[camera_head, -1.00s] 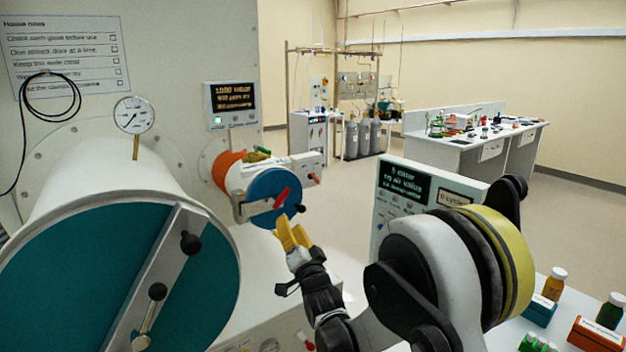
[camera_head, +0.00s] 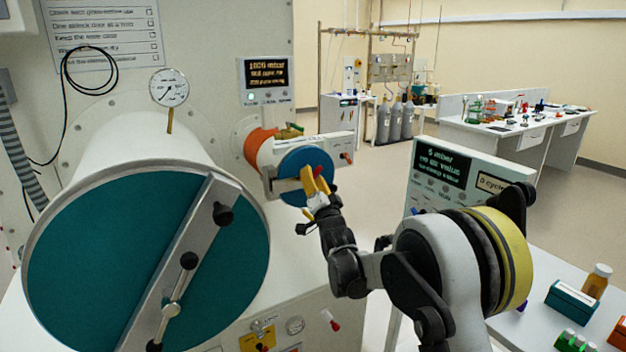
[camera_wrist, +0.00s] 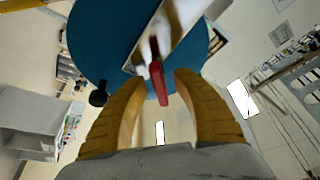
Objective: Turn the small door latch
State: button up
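The small door is a blue disc (camera_head: 300,165) on the end of a short white tube with an orange band. A metal bar crosses its face. In the wrist view the blue door (camera_wrist: 98,32) fills the top, with the red latch handle (camera_wrist: 158,75) pointing down from the bar.
A large teal door (camera_head: 110,260) with a diagonal bar and black knobs stands at the left. A display panel (camera_head: 450,180) stands right of the small door, behind my arm. A white table with bottles (camera_head: 597,280) is at lower right.

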grip_shut()
jog(key=shift+n, duration=0.5)
jog(key=n+y, duration=0.1)
jog(key=n, duration=0.1)
jog(key=n+y+b, duration=0.1)
jog(key=n, duration=0.2)
jog(key=shift+y, duration=0.4)
jog(key=n+y, duration=0.1)
jog(key=n, duration=0.2)
jog(key=n+g+y, duration=0.1)
jog(key=n+y, duration=0.1)
jog(key=n, duration=0.1)
jog(key=shift+a+r+n+g, duration=0.1)
jog(key=shift+n+g, duration=0.2)
jog(key=shift+n, duration=0.1)
jog(key=n+g+y, duration=0.1)
jog(key=n, duration=0.2)
jog(key=n+g+y, duration=0.1)
jog(key=n, duration=0.2)
jog(key=shift+s+a+n+y+p, duration=0.15)
jog(key=shift+n+y+p, duration=0.15)
jog(key=shift+y+p, duration=0.1)
jog(key=n+g, duration=0.1)
jog(key=n, duration=0.1)
jog(key=n+g+y+p, duration=0.1)
jog(key=n+g, duration=0.1)
jog(key=n, duration=0.1)
jog(key=shift+a+n, duration=0.1)
jog(key=shift+n, duration=0.6)
